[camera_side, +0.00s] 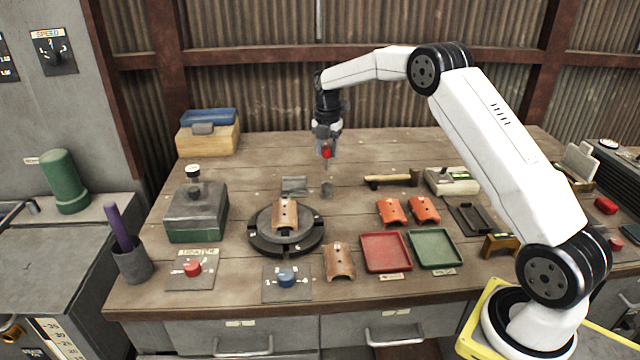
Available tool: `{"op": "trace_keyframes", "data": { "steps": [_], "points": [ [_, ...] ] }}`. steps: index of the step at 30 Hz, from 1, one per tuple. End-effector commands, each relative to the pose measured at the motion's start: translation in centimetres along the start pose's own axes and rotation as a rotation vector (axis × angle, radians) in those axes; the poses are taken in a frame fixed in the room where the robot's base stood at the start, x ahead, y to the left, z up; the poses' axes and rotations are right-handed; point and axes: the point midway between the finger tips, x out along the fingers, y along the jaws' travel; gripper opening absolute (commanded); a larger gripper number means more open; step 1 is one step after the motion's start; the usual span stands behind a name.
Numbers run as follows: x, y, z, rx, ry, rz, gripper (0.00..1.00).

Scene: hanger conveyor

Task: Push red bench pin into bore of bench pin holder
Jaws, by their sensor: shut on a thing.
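My gripper (326,150) is above the back middle of the bench, pointing down. It is shut on the red bench pin (326,154), whose red top shows between the fingers and whose thin lower part hangs below. A small grey upright cylinder (327,189), which looks like the bench pin holder, stands on the bench almost straight below the pin in the picture. A gap shows between the pin's lower end and the cylinder. The bore is too small to make out.
A grey bracket-like block (294,185) stands just left of the cylinder. A round black turntable (262,240) bearing a tan curved piece (285,214) is in front. A wooden-handled hammer (392,180) lies to the right. The bench behind the cylinder is mostly clear.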

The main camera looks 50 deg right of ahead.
Motion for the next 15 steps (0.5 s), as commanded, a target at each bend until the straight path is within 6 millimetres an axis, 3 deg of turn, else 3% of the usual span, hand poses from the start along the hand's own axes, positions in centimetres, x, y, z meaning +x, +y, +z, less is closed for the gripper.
{"op": "trace_keyframes", "data": {
  "steps": [15],
  "points": [
    [2.9, 0.0, 0.0, 0.000, 0.000, 0.000, 0.00]
  ]
}}
